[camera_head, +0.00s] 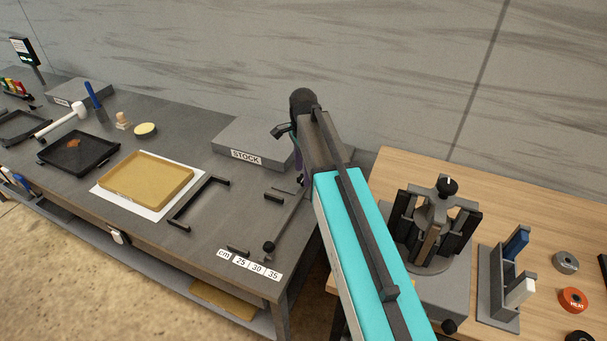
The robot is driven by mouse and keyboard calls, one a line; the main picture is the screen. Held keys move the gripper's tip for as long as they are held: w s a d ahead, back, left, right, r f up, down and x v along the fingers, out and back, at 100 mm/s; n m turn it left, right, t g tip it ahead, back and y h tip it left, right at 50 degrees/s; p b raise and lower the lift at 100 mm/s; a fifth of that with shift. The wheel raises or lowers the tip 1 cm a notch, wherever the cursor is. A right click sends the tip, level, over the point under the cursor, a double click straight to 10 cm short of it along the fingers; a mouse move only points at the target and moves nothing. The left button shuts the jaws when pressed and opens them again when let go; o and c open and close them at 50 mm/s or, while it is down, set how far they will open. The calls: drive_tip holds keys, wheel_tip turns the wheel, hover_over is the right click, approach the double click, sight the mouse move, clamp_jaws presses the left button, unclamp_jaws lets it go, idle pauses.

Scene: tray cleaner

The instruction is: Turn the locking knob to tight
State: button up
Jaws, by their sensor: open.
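A small black knob (268,246) sits at the near end of a dark slim bar on the grey bench, close to the cm scale strip (249,264). It looks like the locking knob, but I cannot read any tight mark or its turn angle. My arm rises across the middle of the view. My gripper (284,132) is only partly seen at the arm's far end, above and behind the knob and apart from it. Its jaws are open; the fingertips are mostly hidden, and I see nothing held.
A grey STOCK block (245,137) stands behind the bar. A yellow tray (147,181) lies on white paper, left of a black U-shaped handle (199,203). On the wooden table at right stand a black-knobbed fixture (437,225) and a grey holder (497,290).

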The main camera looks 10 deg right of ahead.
wheel_tip(320, 180, up, 12)
drive_tip(key=b, duration=0.2)
drive_tip(key=shift+r+b, duration=0.25)
drive_tip(key=shift+b, duration=0.15)
drive_tip(key=shift+s, duration=0.1)
idle(0.5)
